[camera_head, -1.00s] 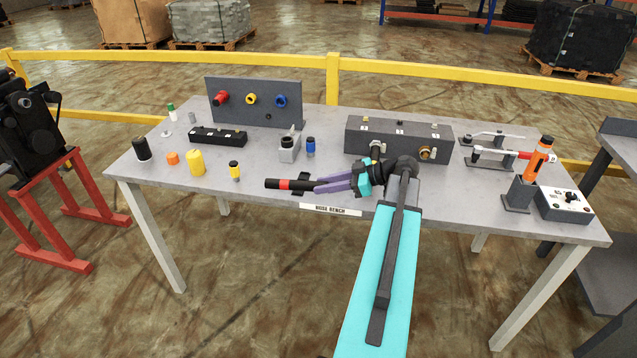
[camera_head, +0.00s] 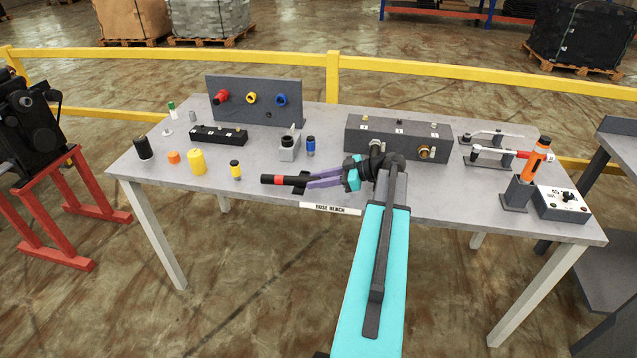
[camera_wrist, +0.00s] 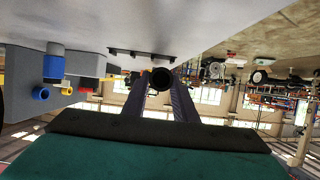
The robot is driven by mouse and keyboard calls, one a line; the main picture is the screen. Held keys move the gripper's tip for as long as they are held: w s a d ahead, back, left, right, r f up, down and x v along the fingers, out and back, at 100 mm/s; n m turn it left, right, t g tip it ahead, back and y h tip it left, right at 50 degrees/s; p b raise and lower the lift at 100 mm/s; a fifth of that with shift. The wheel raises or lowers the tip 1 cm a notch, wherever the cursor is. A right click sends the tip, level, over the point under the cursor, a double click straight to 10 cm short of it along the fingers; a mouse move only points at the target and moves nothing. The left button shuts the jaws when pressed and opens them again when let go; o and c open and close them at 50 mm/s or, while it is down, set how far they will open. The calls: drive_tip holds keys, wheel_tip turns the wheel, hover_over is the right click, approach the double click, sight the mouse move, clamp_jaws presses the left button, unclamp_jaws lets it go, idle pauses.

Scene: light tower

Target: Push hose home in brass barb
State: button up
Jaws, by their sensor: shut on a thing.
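The hose (camera_head: 270,180) is a short black tube with a red band near its left end. My gripper (camera_head: 304,182) is shut on it, and it lies nearly level, pointing left, over the front edge of the bench. In the wrist view the dark round end of the hose (camera_wrist: 162,78) shows between the fingers. A brass fitting (camera_head: 424,152), which looks like the brass barb, is on the front face of the dark block (camera_head: 365,138) at the right. It is behind and right of my gripper, apart from the hose.
A dark panel (camera_head: 240,85) with red, yellow and blue fittings stands at the back left. Small bottles and caps, such as a yellow one (camera_head: 196,162), are at the left. Toggle clamps (camera_head: 495,154), an orange upright tool (camera_head: 536,158) and a switch box (camera_head: 563,203) are at the right.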

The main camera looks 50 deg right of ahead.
drive_tip(key=shift+f, duration=1)
clamp_jaws()
drive_tip(key=o, duration=1.1)
unclamp_jaws()
drive_tip(key=shift+c, duration=0.2)
drive_tip(key=shift+p, duration=0.5)
drive_tip(key=shift+s+d+f+b, duration=0.15)
drive_tip(key=shift+s+b, duration=0.15)
drive_tip(key=b+v, duration=0.1)
drive_tip(key=v, duration=0.3)
drive_tip(key=b+v, duration=0.1)
drive_tip(key=v, duration=0.4)
drive_tip(key=b+v, duration=0.2)
drive_tip(key=v, duration=0.2)
drive_tip(key=shift+d+r, duration=0.1)
drive_tip(key=shift+r, duration=0.25)
drive_tip(key=shift+s+f, duration=0.1)
